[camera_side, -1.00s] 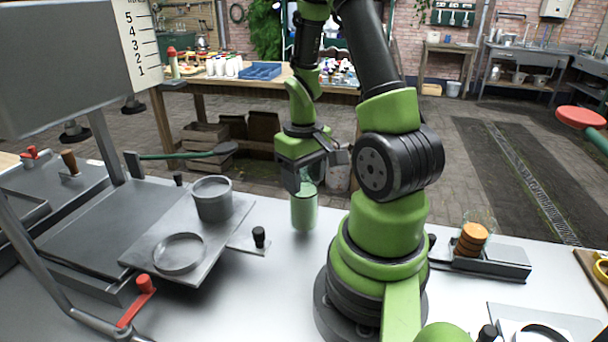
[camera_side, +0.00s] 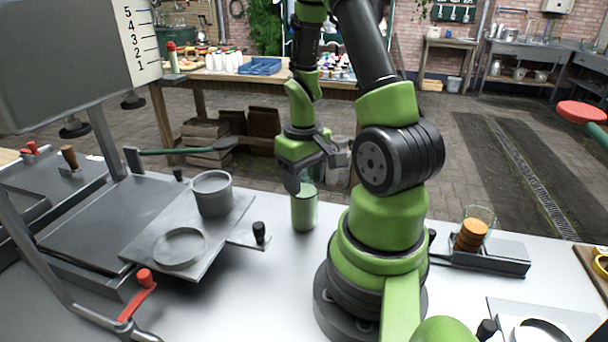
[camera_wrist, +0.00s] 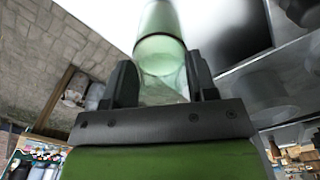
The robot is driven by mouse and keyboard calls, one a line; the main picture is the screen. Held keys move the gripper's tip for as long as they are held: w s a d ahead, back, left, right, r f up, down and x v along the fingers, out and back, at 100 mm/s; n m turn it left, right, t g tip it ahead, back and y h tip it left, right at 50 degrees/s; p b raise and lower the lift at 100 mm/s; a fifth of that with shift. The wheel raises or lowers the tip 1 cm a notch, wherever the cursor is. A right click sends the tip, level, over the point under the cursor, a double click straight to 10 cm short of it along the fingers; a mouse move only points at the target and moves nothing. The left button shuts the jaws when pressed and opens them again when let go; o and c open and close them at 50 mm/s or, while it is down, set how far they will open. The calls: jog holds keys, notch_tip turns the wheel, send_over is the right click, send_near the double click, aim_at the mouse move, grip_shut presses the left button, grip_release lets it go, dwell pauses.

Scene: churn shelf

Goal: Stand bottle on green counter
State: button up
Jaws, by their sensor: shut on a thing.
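A pale green see-through bottle (camera_side: 304,212) is upright at the back edge of the pale grey worktop, left of my arm's base. I cannot tell whether its bottom touches the surface. My gripper (camera_side: 308,184) is around its upper part and shut on it. In the wrist view the bottle (camera_wrist: 160,52) shows between the two dark fingertips of my gripper (camera_wrist: 162,82), its round shape pointing away from the palm. The fingers partly hide its top. I cannot make out a green counter; the worktop (camera_side: 262,300) beside the bottle is pale grey.
A grey metal plate (camera_side: 150,252) with a grey cup (camera_side: 212,194) and a shallow ring (camera_side: 180,249) is left of the bottle. A red-knobbed lever (camera_side: 138,291) is in front. Orange discs (camera_side: 471,235) in a clear holder stand at right.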

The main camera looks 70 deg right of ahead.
jog(key=shift+f, duration=0.1)
jog(key=o, duration=1.1)
jog(key=shift+c, duration=1.1)
jog(key=shift+r, duration=4.05)
